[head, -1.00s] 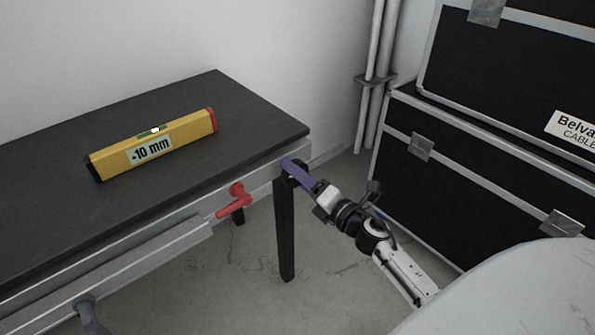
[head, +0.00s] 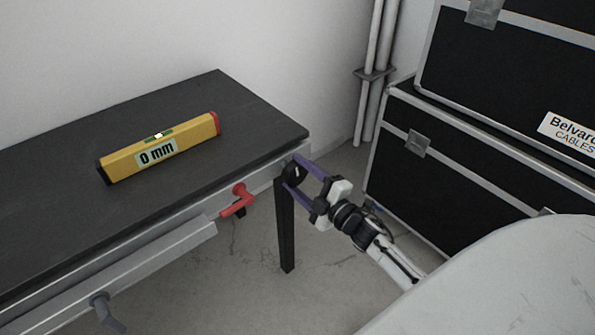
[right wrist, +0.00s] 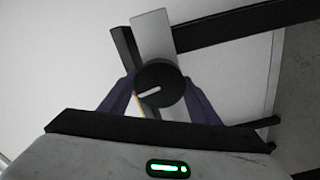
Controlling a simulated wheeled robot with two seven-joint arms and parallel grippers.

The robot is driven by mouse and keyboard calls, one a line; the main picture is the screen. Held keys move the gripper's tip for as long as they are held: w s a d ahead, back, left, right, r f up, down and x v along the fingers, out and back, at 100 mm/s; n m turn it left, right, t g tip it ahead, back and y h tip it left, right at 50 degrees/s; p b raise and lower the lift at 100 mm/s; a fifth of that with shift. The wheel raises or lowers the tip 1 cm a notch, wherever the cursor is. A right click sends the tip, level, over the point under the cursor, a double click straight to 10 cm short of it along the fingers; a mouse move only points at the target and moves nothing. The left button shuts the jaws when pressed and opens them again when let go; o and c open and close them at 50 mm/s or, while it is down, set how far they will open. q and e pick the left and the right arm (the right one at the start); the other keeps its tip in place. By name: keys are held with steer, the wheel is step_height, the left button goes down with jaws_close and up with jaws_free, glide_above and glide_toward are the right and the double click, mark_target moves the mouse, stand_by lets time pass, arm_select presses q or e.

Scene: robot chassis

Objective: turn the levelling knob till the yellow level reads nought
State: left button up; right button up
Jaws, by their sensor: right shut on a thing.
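The yellow level (head: 160,148) lies on the dark table top (head: 230,105) and its label reads "0 mm". The black levelling knob (head: 294,172) sits at the table's right front corner, above the leg. My right gripper (head: 296,172) has its purple fingers on both sides of the knob and is shut on it. In the right wrist view the round knob (right wrist: 160,84), with a pale pointer line, sits between the two fingertips (right wrist: 158,88). The line slants, its left end lower. My left gripper is not in view.
A red handle (head: 238,200) is on the table's front rail, left of the knob. A grey handle (head: 104,308) is lower left. Black cases (head: 455,175) stand at right, and pipes (head: 372,75) run up the wall behind.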

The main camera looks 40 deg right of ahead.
steer(key=shift+m+p, duration=0.35)
steer(key=shift+m, duration=0.65)
steer(key=o, duration=1)
steer(key=s, duration=0.7)
steer(key=s+d, duration=0.1)
steer(key=s, duration=0.2)
steer(key=shift+s+p, duration=0.15)
steer(key=shift+p, duration=0.2)
steer(key=shift+a, duration=0.1)
